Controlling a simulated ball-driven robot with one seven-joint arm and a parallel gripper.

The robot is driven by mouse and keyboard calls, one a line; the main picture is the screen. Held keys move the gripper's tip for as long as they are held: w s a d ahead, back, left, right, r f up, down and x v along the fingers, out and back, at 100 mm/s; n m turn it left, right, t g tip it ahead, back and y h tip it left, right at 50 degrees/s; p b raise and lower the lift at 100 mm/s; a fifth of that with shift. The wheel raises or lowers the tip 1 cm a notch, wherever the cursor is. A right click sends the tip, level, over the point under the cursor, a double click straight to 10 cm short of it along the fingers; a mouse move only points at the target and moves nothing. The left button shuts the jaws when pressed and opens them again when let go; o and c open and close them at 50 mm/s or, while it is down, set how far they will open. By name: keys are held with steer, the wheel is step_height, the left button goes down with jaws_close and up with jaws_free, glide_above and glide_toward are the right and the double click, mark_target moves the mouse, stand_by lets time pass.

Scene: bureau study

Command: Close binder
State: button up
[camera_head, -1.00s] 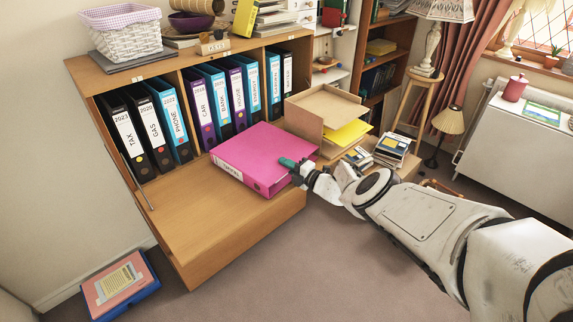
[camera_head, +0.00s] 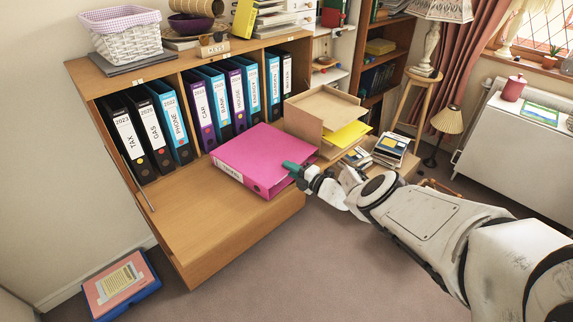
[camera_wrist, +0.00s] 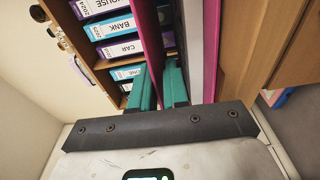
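The pink binder (camera_head: 262,160) lies on the cabinet's lowered wooden flap, its labelled spine towards the front left. Its upper cover lies over the lower one. In the wrist view I see the pink upper cover (camera_wrist: 150,35) edge-on, and another pink edge (camera_wrist: 234,40) further right, with a gap between them. My gripper (camera_head: 288,164), with green fingers, is at the binder's front right corner. In the wrist view the fingers (camera_wrist: 160,85) stand a little apart, with the upper cover's edge between or just behind them. Whether they touch it is unclear.
Several upright labelled binders (camera_head: 209,108) stand in the cabinet behind. A wooden letter tray (camera_head: 318,115) stands close to the binder's right. The flap (camera_head: 200,215) is bare at front left. A blue box (camera_head: 122,287) lies on the floor.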

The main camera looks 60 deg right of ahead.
steer(key=s+a+p, duration=0.1)
steer(key=s+p, duration=0.3)
steer(key=s, duration=0.4)
steer(key=shift+s, duration=0.4)
steer(key=shift+f, duration=0.1)
